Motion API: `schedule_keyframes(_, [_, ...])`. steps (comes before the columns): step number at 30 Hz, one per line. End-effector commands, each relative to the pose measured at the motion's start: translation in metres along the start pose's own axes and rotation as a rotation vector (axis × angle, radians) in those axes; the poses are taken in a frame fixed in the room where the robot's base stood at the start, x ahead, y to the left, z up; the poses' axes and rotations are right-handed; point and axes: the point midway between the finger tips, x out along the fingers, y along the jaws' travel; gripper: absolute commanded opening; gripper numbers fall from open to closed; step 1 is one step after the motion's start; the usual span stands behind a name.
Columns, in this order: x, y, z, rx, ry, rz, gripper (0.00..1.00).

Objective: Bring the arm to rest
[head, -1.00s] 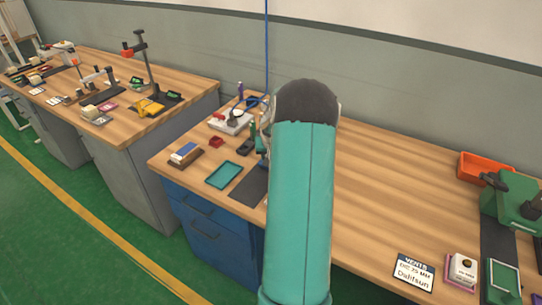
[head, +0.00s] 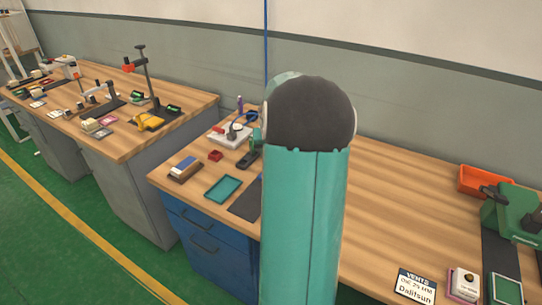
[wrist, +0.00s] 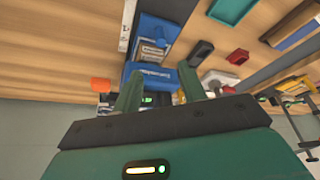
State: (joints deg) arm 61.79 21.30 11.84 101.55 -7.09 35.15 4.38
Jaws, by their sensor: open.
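My gripper (wrist: 160,72) shows in the wrist view with its two green fingers apart and nothing between them. A blue item with a labelled face (wrist: 152,42) and other bench items appear beyond the fingers; I cannot tell how far away they are. In the head view my teal arm with its dark rounded joint stands upright in the middle, in front of the workbench (head: 390,210). The gripper is hidden behind it there.
A second bench (head: 120,143) with several tools stands left. Green floor lies in front.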

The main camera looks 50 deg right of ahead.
Motion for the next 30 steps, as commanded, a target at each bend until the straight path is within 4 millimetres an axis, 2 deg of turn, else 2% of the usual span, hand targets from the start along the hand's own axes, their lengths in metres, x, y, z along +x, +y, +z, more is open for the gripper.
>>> schedule_keyframes(16, [0.0,0.0,0.0,0.0,0.0,0.0,0.41])
schedule_keyframes(19, [-0.004,-0.005,0.001,-0.008,0.002,-0.002,0.41])
schedule_keyframes(23, [-0.028,-0.038,0.009,-0.063,0.01,-0.012,0.41])
schedule_keyframes(26, [-0.062,-0.079,0.027,-0.139,0.021,-0.027,0.41])
schedule_keyframes(30, [-0.115,-0.136,0.067,-0.256,0.037,-0.057,0.41])
